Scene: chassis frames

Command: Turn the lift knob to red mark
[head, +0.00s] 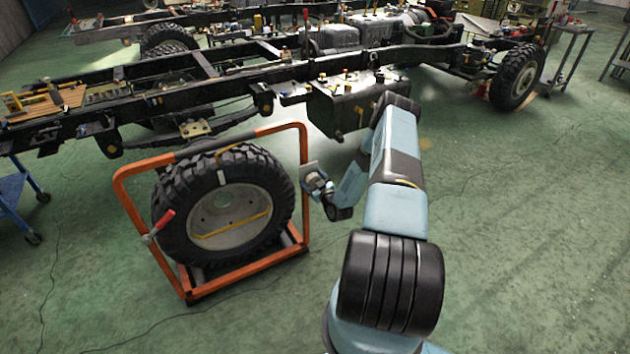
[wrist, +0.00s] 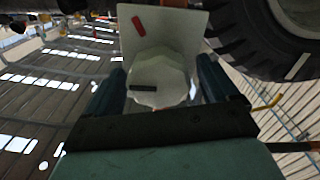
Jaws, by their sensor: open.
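The lift knob (wrist: 160,72) is a pale, many-sided knob on a light square plate (wrist: 185,28) in the wrist view. A dark bar (wrist: 143,88) on the knob lies roughly level and reaches toward its left side. The red mark (wrist: 138,25) is a short tilted bar on the plate, above and left of the knob. My gripper (wrist: 162,75) is open, with one finger on each side of the knob; contact cannot be told. In the head view my gripper (head: 319,183) is at the small plate (head: 309,169) on the orange frame's right post, and the knob is mostly hidden.
An orange wheel frame (head: 304,150) holds a large tyre (head: 175,205) left of my gripper. A red-handled lever (head: 160,224) sticks out at its left post. A dark truck chassis (head: 215,85) stretches behind. The green floor on the right is clear.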

